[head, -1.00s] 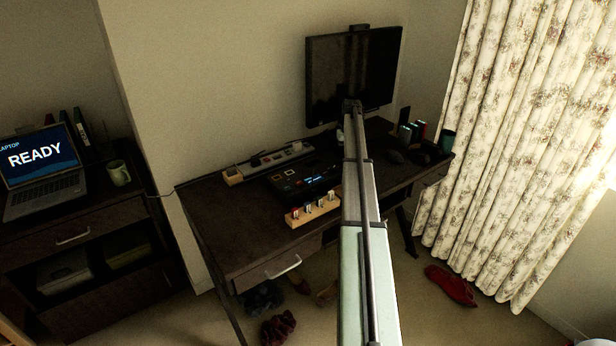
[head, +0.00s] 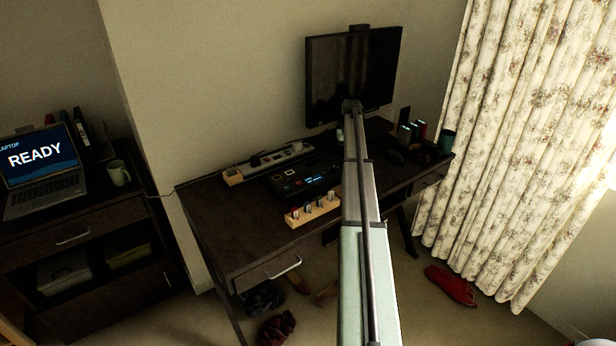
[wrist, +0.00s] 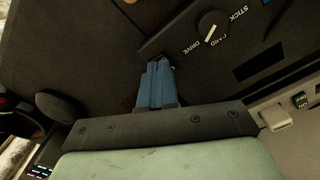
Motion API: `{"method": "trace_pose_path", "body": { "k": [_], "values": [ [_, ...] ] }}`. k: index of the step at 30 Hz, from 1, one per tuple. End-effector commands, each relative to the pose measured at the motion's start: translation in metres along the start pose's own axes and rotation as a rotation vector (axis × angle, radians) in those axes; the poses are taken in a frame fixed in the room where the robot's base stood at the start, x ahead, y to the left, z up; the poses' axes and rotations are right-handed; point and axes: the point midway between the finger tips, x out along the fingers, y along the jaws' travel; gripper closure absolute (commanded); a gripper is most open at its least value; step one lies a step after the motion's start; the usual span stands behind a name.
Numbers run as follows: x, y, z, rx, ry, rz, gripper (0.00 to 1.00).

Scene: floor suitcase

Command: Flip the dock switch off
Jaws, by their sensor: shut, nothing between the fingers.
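The dock is a dark box (head: 310,178) with a small lit display on the desk in the head view. The wrist view shows a dark panel (wrist: 185,42) with a round knob (wrist: 213,24) marked STICK, CARD and DRIVE. My gripper (wrist: 160,66) has blue fingers shut together, with nothing between them. Its tips are close to the panel's near edge; I cannot tell whether they touch. A pale rocker switch (wrist: 277,117) sits at the right beside a small ON label (wrist: 300,100). My gripper is not clearly visible in the head view.
A power strip (head: 285,157) lies behind the dock, and a wooden block with knobs (head: 312,210) in front. A monitor (head: 350,75) stands at the back. A mouse-like dark object (wrist: 58,106) lies left of my gripper. The desk's left front (head: 235,225) is clear.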

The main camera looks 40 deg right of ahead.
Motion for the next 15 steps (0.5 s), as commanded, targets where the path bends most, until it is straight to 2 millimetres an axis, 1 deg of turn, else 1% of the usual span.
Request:
{"method": "trace_pose_path", "body": {
  "k": [15],
  "values": [
    [0.0042,0.0,0.0,0.0,0.0,0.0,1.0]
  ]
}}
